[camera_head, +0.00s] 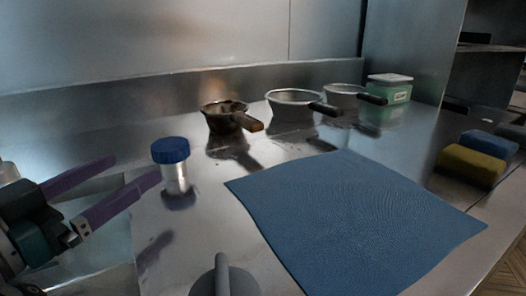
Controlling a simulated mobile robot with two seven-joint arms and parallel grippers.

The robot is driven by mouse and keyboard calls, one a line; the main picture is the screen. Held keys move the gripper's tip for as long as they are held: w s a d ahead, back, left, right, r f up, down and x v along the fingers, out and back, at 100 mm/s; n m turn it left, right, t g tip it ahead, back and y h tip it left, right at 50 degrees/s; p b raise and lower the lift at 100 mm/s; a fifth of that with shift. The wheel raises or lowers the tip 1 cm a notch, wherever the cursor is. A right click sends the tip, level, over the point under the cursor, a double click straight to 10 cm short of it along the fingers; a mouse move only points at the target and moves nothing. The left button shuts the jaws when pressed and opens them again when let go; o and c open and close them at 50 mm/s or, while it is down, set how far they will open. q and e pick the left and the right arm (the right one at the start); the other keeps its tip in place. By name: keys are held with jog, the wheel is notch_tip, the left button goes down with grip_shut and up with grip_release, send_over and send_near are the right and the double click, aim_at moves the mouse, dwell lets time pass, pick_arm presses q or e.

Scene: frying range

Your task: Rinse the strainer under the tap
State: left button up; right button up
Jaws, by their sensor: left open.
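Three round, handled vessels that look like strainers stand in a row at the back of the steel counter. The left one (222,121) is dark and stained with a brown handle. The middle one (292,110) and the right one (340,97) are clean metal with dark handles. Whether they have mesh cannot be told. A grey upright piece (221,275) at the bottom edge may be part of the tap; it is cut off. My left gripper (133,170) is open and empty, its purple fingers apart, left of the blue-lidded jar and well away from the strainers. My right gripper is not in view.
A blue-lidded jar (173,168) stands close to my left fingertips. A blue mat (350,215) covers the counter's middle. A green tub (388,90) with a pale lid stands back right. Yellow (470,166) and blue (489,145) sponge-like blocks lie at right. A steel wall closes the back.

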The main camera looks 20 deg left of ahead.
aim_at(156, 153)
pick_arm(q)
jog(key=w, duration=0.5)
jog(key=w+b, duration=0.1)
jog(key=w, duration=0.2)
jog(key=shift+w+d, duration=0.1)
jog(key=shift+d, duration=0.3)
jog(key=shift+w, duration=0.7)
jog(key=shift+c, duration=0.2)
